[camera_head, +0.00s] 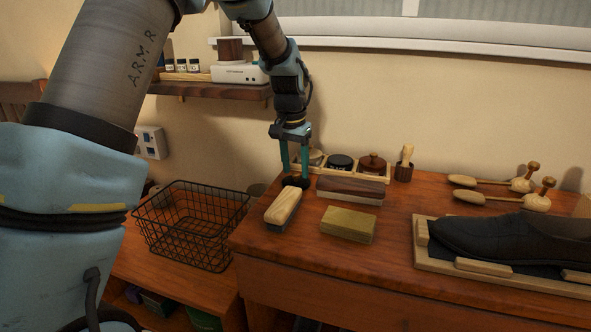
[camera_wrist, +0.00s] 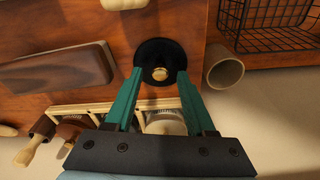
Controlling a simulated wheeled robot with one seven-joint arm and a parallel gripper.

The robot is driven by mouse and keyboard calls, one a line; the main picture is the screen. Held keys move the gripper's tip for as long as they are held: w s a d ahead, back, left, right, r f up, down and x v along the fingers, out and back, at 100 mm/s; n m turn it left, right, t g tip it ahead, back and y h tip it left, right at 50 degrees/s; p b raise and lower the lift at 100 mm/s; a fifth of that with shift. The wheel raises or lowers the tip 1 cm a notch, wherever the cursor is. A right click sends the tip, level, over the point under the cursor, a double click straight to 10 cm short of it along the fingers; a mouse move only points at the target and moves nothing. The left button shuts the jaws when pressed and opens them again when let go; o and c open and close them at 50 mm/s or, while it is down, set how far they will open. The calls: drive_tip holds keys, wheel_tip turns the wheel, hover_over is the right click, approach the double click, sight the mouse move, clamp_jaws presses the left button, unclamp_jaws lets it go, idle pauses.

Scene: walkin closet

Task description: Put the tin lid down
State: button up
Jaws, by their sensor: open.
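The tin lid (camera_wrist: 157,53) is a black disc with a small brass knob. It appears to lie flat on the wooden counter near its left end, and it also shows in the head view (camera_head: 297,183). My gripper (camera_wrist: 160,76) is open, with its green fingers on either side of the knob and apart from it, as far as I can see. In the head view my gripper (camera_head: 295,173) points straight down over the lid. A pale round tin (camera_wrist: 166,122) sits in the wooden tray beside the lid, partly hidden by my gripper.
The wooden tray (camera_head: 350,174) also holds a dark-lidded jar (camera_head: 341,162) and a brown-lidded jar (camera_head: 373,164). Brushes (camera_head: 284,207) (camera_head: 350,190) and a yellowish block (camera_head: 348,224) lie in front. A wire basket (camera_head: 190,225) stands left; a shoe (camera_head: 510,237) rests right.

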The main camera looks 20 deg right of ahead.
sight(293, 184)
wheel_tip(293, 184, up, 11)
drive_tip(key=a+b, duration=0.1)
drive_tip(key=shift+s+r, duration=0.15)
drive_tip(key=shift+s, duration=0.25)
drive_tip(key=a+f+n, duration=0.3)
drive_tip(key=a, duration=0.8)
drive_tip(key=a+f+n, duration=0.3)
drive_tip(key=a+f, duration=0.1)
drive_tip(key=a, duration=0.7)
drive_tip(key=s+a+f+n+y, duration=0.1)
drive_tip(key=s+a+f+n, duration=0.2)
drive_tip(key=s+a, duration=0.7)
drive_tip(key=a+f, duration=0.2)
drive_tip(key=a, duration=0.1)
drive_tip(key=shift+a+f+n+t, duration=0.15)
drive_tip(key=shift+a+n+t, duration=0.05)
drive_tip(key=shift+n+t, duration=0.2)
wheel_tip(293, 184, up, 3)
drive_tip(key=p, duration=0.3)
